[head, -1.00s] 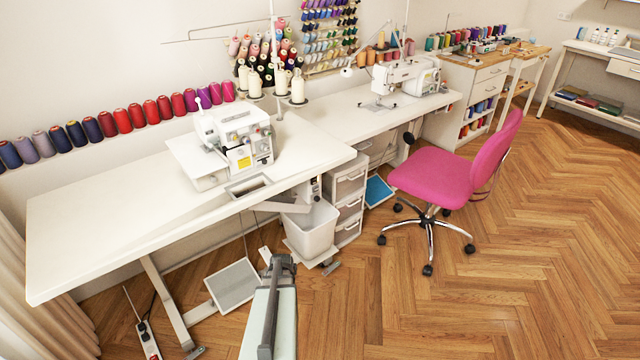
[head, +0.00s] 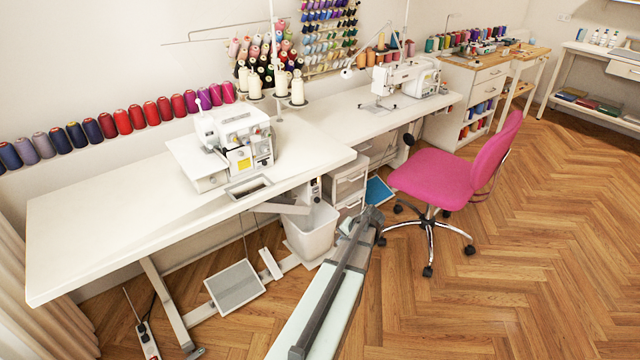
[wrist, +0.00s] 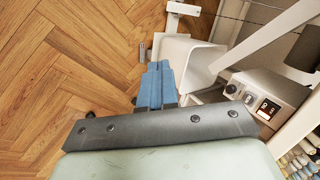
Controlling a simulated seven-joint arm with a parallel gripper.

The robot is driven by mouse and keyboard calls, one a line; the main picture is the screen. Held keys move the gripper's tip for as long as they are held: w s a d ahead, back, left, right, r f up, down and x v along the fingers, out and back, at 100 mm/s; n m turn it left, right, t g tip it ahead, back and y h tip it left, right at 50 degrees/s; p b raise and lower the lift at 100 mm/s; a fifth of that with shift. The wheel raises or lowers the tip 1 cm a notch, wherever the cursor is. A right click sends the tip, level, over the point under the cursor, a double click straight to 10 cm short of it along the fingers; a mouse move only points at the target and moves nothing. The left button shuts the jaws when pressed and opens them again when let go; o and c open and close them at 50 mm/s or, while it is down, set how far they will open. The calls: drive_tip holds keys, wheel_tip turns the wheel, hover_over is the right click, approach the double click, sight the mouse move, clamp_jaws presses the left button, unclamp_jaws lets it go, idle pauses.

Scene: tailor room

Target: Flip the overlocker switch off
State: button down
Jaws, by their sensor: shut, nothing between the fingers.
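The overlocker (head: 238,142) is a white machine standing on the white table at the left in the head view. A small pale switch box (head: 314,190) hangs under the table's front edge, right of the overlocker. In the wrist view the switch box (wrist: 284,92) is at the right, with a lit orange-red switch (wrist: 266,109) and dark round parts on its face. My gripper (wrist: 157,66) has its blue fingers together, with nothing between them. It is left of the switch box and apart from it. In the head view my arm reaches in from below, and its fingers are not clearly visible.
A white bin (head: 313,232) hangs below the switch box, close to my arm. A drawer unit (head: 350,190) stands behind it. A pink chair (head: 450,172) is to the right. The front floor is clear.

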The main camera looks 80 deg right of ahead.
drive_tip(key=w+d+r+m+t+h, duration=0.1)
drive_tip(key=d+r+m+t+h, duration=0.3)
drive_tip(key=d+r, duration=0.7)
drive_tip(key=d+h, duration=0.1)
drive_tip(key=d, duration=0.2)
drive_tip(key=shift+w+h, duration=0.25)
drive_tip(key=shift+h, duration=0.15)
drive_tip(key=shift+w+d, duration=0.1)
approach(315, 181)
drive_tip(key=x, duration=0.2)
drive_tip(key=f+x, duration=0.1)
drive_tip(key=x, duration=0.2)
drive_tip(key=shift+w+d+r, duration=0.1)
drive_tip(key=shift+w+d, duration=0.3)
drive_tip(key=shift+w, duration=0.05)
